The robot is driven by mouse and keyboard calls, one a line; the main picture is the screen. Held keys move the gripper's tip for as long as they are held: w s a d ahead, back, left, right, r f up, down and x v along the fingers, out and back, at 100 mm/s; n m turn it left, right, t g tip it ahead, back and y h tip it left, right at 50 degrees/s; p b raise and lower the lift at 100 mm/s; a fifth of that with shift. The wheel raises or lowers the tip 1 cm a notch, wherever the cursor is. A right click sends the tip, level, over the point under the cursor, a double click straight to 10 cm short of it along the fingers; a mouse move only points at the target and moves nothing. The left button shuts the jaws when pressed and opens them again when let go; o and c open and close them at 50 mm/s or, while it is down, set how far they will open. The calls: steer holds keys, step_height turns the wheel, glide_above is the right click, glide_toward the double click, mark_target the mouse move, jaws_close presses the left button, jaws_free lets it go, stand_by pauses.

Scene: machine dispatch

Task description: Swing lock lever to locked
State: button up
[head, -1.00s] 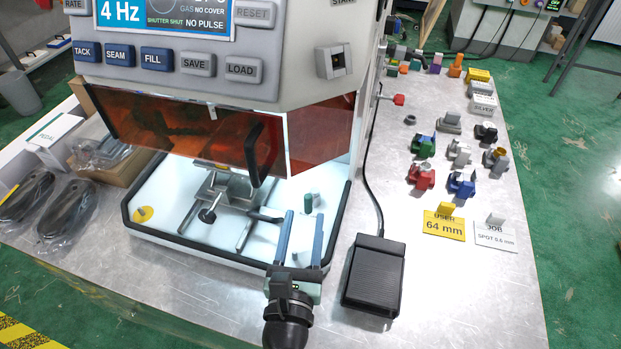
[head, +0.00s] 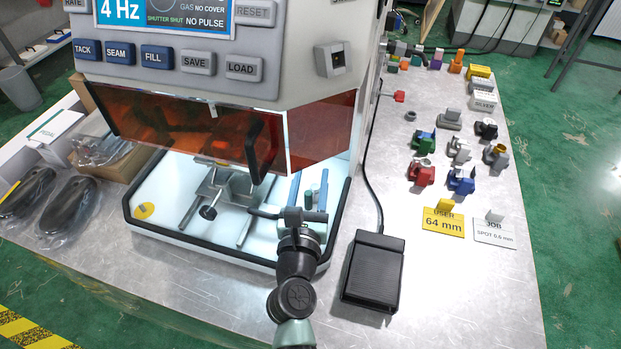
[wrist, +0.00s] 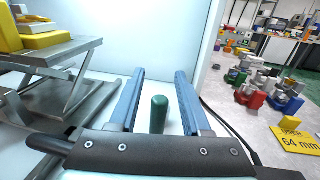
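My gripper (head: 310,172) reaches over the front rim into the white machine bay. Its two blue fingers are apart, and in the wrist view (wrist: 160,74) nothing is clamped between them. A green upright cylinder (wrist: 159,113) shows between the fingers, with gaps on both sides; in the head view (head: 307,199) it is partly covered. A dark lever-like handle (head: 262,213) sticks out left of my gripper, close to its palm; the wrist view shows its rounded end (wrist: 48,143). No label shows which part is the lock lever. Contact with the handle cannot be told.
A grey lift stage (head: 232,186) with a knob (head: 208,212) stands left in the bay. An amber shield (head: 180,135) hangs above. A black pedal (head: 373,272) is to the right. A red-ended handle (head: 398,96) and several coloured parts lie farther right.

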jaws_close()
steer(key=shift+r+p, duration=0.1)
steer(key=shift+p, duration=0.2)
